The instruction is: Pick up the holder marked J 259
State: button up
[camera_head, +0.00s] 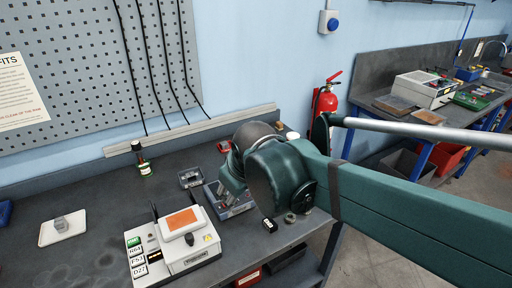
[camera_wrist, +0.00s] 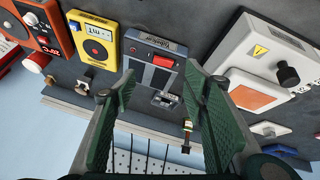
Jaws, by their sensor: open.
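I cannot read a J 259 mark in either view, so I cannot tell which thing is that holder. A small black block with a white label (camera_head: 269,225) lies near the bench's front edge; its text is too small to read. White plates with dark codes (camera_head: 138,261) at the front left of the white device do not read J 259. My gripper (camera_wrist: 159,72) is open, its two green fingers wide apart with nothing between them.
A white device with an orange panel (camera_head: 181,220) stands left of my gripper. A blue-grey box with a red switch (camera_wrist: 161,58) lies beyond the fingers, beside a yellow meter (camera_wrist: 96,42) and an orange box (camera_wrist: 37,30). The left bench is mostly clear.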

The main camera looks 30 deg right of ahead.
jog(key=w+d+r+n+g+h+p, duration=0.1)
jog(key=w+d+r+n+p, duration=0.25)
jog(key=w, duration=0.55)
jog(key=w+d+r+n+g+h+p, duration=0.1)
jog(key=w+d+n+g+p, duration=0.2)
jog(key=w+d, duration=0.45)
jog(key=w+d+f+n+g+p, duration=0.1)
jog(key=w+d+f+n+p, duration=0.2)
jog(key=w+d+f+p, duration=0.2)
jog(key=w+d+f+n+g+h+p, duration=0.1)
jog(key=w+d+f+n+p, duration=0.3)
jog(key=w, duration=0.7)
jog(key=shift+w+d+f+h+p, duration=0.3)
jog(key=shift+d+f, duration=0.55)
jog(key=shift+d, duration=0.45)
jog(key=shift+s, duration=0.1)
jog(key=shift+x, duration=1.3)
